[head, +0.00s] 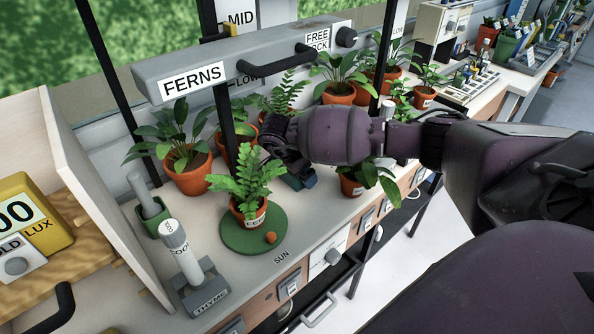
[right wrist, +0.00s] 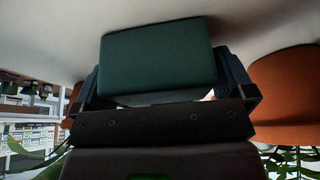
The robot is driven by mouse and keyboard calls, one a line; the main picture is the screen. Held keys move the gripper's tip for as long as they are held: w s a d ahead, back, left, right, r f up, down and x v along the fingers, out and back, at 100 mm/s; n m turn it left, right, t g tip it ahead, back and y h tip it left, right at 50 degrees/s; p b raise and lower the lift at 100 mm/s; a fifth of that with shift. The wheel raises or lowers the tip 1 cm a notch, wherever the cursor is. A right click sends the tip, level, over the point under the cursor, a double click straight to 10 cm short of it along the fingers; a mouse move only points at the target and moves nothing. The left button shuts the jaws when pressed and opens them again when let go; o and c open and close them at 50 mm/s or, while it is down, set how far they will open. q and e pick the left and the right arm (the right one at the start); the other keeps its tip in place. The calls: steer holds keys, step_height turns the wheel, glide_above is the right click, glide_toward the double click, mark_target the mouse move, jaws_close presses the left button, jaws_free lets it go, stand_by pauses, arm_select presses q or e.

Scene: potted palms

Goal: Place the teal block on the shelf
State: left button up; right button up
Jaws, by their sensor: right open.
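The teal block (right wrist: 158,55) fills the upper middle of the right wrist view, on a pale surface. My right gripper (right wrist: 168,88) is open, with one dark finger on each side of the block. Whether the fingers touch it is hard to tell. In the head view my right gripper (head: 290,172) reaches down among the pots on the white bench (head: 322,215). The block is mostly hidden there; a small blue-teal patch shows below the gripper. A grey beam labelled FERNS (head: 240,62) runs above the pots. My left gripper is not in view.
A potted fern (head: 247,190) stands on a green disc (head: 234,238), left of my gripper. A leafy plant (head: 360,182) stands close on its right. Several pots stand behind. A grey stand labelled THYME (head: 200,290) is at the front left.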

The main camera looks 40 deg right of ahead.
steer(key=v, duration=0.6)
steer(key=shift+r+p, duration=0.2)
steer(key=shift+p, duration=0.2)
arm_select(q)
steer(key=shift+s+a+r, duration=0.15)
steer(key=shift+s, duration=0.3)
arm_select(e)
steer(key=shift+a+r, duration=0.25)
steer(key=shift+r, duration=0.3)
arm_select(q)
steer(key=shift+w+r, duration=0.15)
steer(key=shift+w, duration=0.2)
